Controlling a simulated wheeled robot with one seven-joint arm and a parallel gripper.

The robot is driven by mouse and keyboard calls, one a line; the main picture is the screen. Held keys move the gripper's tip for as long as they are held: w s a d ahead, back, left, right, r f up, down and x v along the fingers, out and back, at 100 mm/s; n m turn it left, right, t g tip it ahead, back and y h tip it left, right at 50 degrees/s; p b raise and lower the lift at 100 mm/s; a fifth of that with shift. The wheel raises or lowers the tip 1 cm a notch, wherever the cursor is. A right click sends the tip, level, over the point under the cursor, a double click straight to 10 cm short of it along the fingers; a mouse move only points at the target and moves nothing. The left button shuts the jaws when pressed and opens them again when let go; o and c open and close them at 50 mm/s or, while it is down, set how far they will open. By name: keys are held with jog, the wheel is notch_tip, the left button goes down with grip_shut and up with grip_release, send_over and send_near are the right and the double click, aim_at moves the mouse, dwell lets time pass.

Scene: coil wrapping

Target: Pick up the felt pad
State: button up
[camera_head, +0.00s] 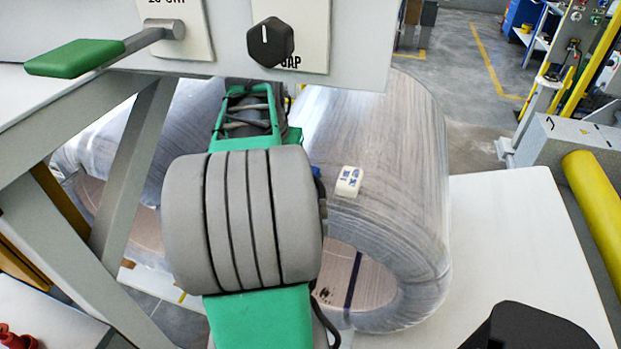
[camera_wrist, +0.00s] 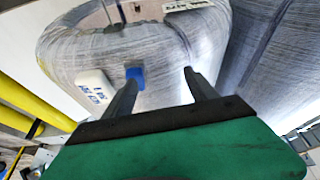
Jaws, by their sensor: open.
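A small blue square (camera_wrist: 135,76), which looks like the felt pad, lies on the wrapped coil (camera_wrist: 75,45). In the head view, a sliver of blue (camera_head: 315,171) shows beside my arm, the rest hidden behind it. A white block with blue print (camera_wrist: 95,90) lies next to it on the coil; it also shows in the head view (camera_head: 348,181). My gripper (camera_wrist: 160,78) is open and empty, pointing at the coil. The blue square is close to its left fingertip in the wrist view, not midway between the fingers. I cannot tell the gap in depth.
A panel with a black knob (camera_head: 270,42) and a green-handled lever (camera_head: 75,58) overhangs my arm at the upper left. A second wrapped coil (camera_wrist: 275,55) stands beside the first. A yellow roller (camera_head: 595,195) is at right. A white surface (camera_head: 510,235) is bare.

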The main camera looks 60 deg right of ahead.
jog(key=shift+m+g, duration=0.3)
jog(key=shift+m, duration=0.6)
jog(key=s+d, duration=0.4)
jog(key=shift+s+d+f, duration=0.2)
jog(key=shift+d+f, duration=0.1)
jog(key=shift+f, duration=0.05)
jog(key=p+x, duration=0.1)
jog(key=x, duration=0.6)
jog(key=shift+s+f, duration=0.1)
jog(key=shift+f, duration=0.05)
jog(key=shift+c, duration=0.4)
grip_shut()
